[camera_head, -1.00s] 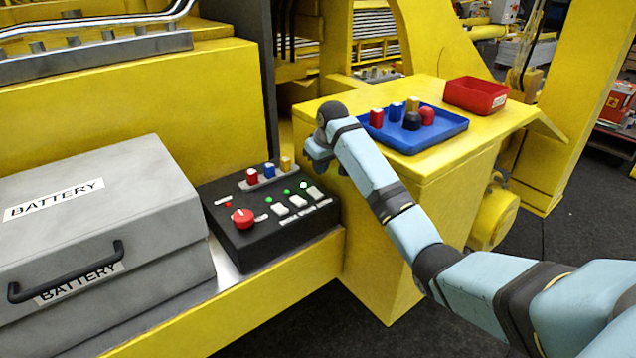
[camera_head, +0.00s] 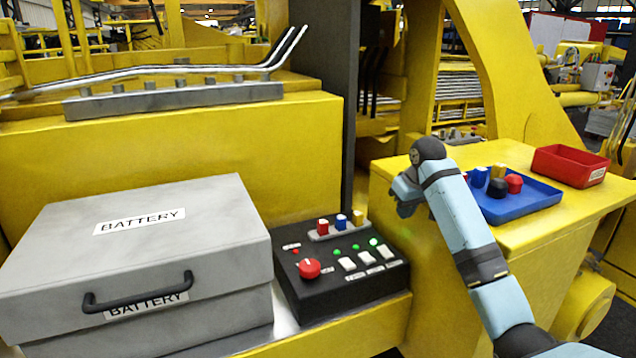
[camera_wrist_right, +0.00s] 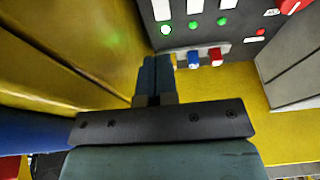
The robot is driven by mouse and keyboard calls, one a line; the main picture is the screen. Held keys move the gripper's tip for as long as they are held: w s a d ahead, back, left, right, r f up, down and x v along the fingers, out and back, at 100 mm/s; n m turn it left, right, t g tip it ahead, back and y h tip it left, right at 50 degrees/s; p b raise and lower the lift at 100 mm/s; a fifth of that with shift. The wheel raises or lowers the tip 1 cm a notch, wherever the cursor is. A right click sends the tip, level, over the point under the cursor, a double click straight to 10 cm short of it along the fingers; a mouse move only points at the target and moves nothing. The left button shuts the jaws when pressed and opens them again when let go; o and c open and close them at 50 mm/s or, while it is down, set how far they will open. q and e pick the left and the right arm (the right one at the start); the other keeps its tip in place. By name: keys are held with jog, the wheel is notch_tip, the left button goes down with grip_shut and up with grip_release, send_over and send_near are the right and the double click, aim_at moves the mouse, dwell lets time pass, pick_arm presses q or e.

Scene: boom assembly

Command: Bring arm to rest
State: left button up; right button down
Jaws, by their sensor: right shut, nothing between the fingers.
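My right arm (camera_head: 463,215) comes in from the lower right in the head view. Its gripper (camera_head: 402,200) hangs in front of the yellow cabinet, just right of the black control panel (camera_head: 345,292). In the right wrist view the gripper's fingers (camera_wrist_right: 155,75) are together and empty. They point toward the control panel, which shows at the top of that view, and appear apart from it. My left gripper is not in either view.
The panel has a red knob (camera_head: 309,268), white switches and coloured fuses. A grey battery box (camera_head: 150,245) with a black handle stands left of it. A blue tray (camera_head: 535,205) with coloured pieces and a red bin (camera_head: 570,166) rest on the yellow cabinet.

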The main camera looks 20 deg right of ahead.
jog(key=s+a+f+n, duration=0.1)
jog(key=s+a+f, duration=0.5)
jog(key=s+f, duration=0.35)
jog(key=s+a+f, duration=0.5)
jog(key=s+f, duration=0.4)
jog(key=f, duration=0.2)
jog(key=s+a+f, duration=0.1)
jog(key=s+a, duration=0.3)
jog(key=s, duration=0.8)
jog(key=s+a+f, duration=0.1)
jog(key=s+a, duration=0.2)
jog(key=s, duration=1)
jog(key=w+a+f+t+y, duration=0.1)
jog(key=w+a+f+t, duration=0.1)
jog(key=f, duration=0.2)
jog(key=w+a+f+t, duration=0.2)
jog(key=f+t, duration=0.1)
jog(key=f, duration=0.2)
jog(key=w+a+f+n+t+y, duration=0.1)
jog(key=a+f+t, duration=0.1)
jog(key=f, duration=0.2)
jog(key=shift+w+f+y, duration=0.2)
jog(key=shift+w+y, duration=0.1)
jog(key=shift+w, duration=0.1)
